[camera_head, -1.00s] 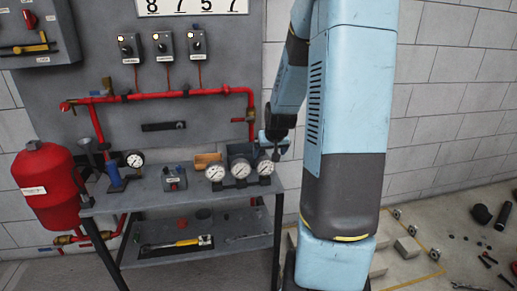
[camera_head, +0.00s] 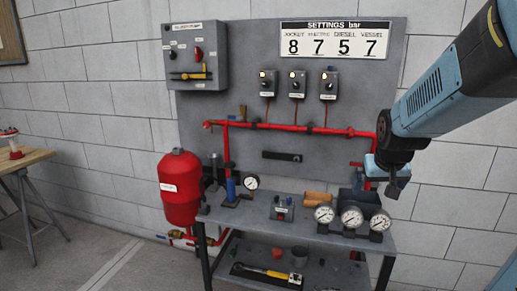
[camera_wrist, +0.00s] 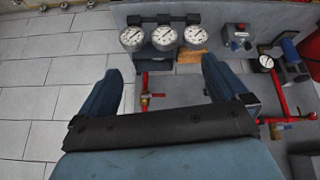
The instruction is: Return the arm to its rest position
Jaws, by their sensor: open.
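My blue and dark grey arm (camera_head: 440,85) reaches in from the upper right of the head view. My gripper (camera_head: 397,186) hangs in front of the right end of the red pipe, up and right of three round gauges (camera_head: 351,217) on the grey bench (camera_head: 404,236). In the wrist view my gripper (camera_wrist: 161,70) shows two dark blue fingers spread wide apart with nothing between them. The gauges also show in the wrist view (camera_wrist: 165,37), beyond the fingertips and apart from them.
A red vessel (camera_head: 181,188) stands left of the bench. A red pipe (camera_head: 290,127), switch boxes (camera_head: 297,84) and a settings board (camera_head: 335,40) are on the grey panel. A wooden table (camera_head: 22,160) is at far left. Floor between them is clear.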

